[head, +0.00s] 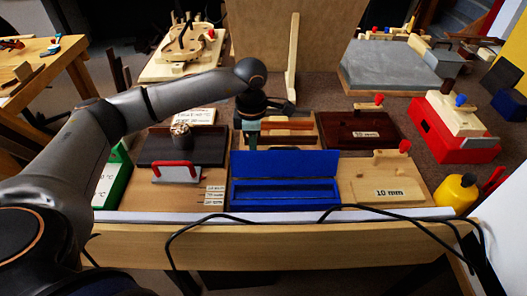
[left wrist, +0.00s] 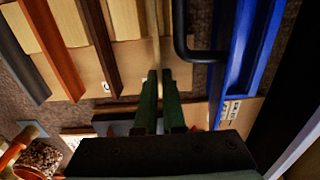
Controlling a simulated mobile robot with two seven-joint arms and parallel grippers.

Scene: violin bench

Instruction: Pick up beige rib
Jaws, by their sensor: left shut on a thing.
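My left gripper (head: 251,143) reaches down over the wooden rack between the dark plate and the blue box in the head view. In the left wrist view its green fingers (left wrist: 161,75) are shut on a thin beige rib (left wrist: 156,35), seen edge-on and running away from the fingertips. In the head view the arm and gripper hide most of this rib. I cannot tell whether it is clear of the rack. My right gripper is not in view.
Beside the held rib lie beige pieces (left wrist: 124,18), a dark brown strip (left wrist: 100,45) and a red-brown strip (left wrist: 56,50). A black bent handle (left wrist: 183,45) is close on the other side. The open blue box (head: 285,165) stands in front.

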